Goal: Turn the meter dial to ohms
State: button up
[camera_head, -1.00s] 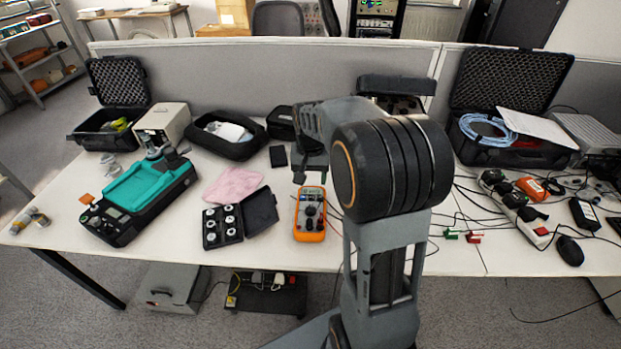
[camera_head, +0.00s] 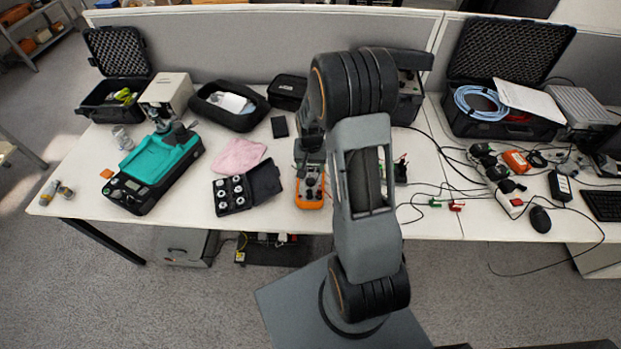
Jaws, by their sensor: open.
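The orange handheld meter (camera_head: 311,204) lies on the white table just left of my arm. Its dark dial and knobs show only in small part; the dial's setting is too small to read. My gripper (camera_head: 310,170) is at the far end of the meter, over its display, which it hides. The gripper looks empty, with its jaws apart. I cannot tell whether it touches the meter.
An open black case with round white weights (camera_head: 232,195) lies close left of the meter. A pink cloth (camera_head: 239,156) and teal-topped device (camera_head: 160,165) are farther left. Loose cables (camera_head: 425,205) lie right of my arm.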

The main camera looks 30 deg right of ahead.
aim_at(310, 180)
notch_tip(310, 180, down, 8)
jog(key=shift+f+p, duration=0.1)
jog(key=shift+p, duration=0.25)
jog(key=shift+c, duration=0.4)
jog(key=c, duration=0.8)
